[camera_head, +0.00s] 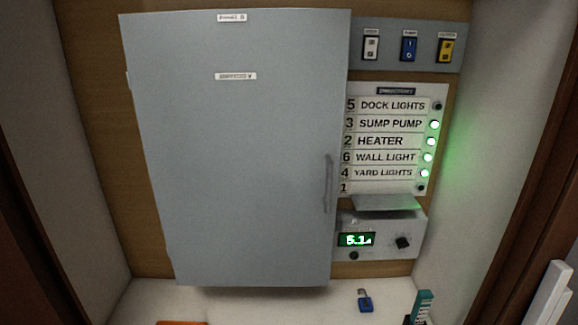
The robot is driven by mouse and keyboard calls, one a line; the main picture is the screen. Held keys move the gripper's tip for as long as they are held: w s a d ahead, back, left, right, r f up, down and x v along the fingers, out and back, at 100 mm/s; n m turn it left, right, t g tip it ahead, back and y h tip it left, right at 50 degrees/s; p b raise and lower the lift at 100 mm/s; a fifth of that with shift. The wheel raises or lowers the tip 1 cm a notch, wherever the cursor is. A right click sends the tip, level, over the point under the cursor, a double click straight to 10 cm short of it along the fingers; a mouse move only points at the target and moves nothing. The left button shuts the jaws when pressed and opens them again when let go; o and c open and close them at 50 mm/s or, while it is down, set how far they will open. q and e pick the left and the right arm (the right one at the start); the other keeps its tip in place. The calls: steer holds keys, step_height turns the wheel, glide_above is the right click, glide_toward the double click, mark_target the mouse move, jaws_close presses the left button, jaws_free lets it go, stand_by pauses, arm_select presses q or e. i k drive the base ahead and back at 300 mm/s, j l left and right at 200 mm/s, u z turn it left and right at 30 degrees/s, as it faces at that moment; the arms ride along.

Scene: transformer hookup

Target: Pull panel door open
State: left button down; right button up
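The panel door (240,150) is a large grey-blue door on the wooden back wall, left of centre. It appears closed or nearly so; I cannot tell exactly. Its two labels are near the top and upper middle. A thin vertical handle (328,184) sits on its right edge, below mid-height.
Right of the door are a switch strip (408,46), a labelled circuit list (388,142) with several green lights, and a meter box (380,240). A blue padlock (365,301) and a teal item (423,303) are on the white shelf (250,304). Side walls flank it.

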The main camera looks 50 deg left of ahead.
mark_target(240, 113)
steer(key=u, duration=0.4)
steer(key=j+u, duration=0.15)
steer(key=u, duration=0.25)
steer(key=j+u, duration=0.1)
steer(key=u, duration=0.75)
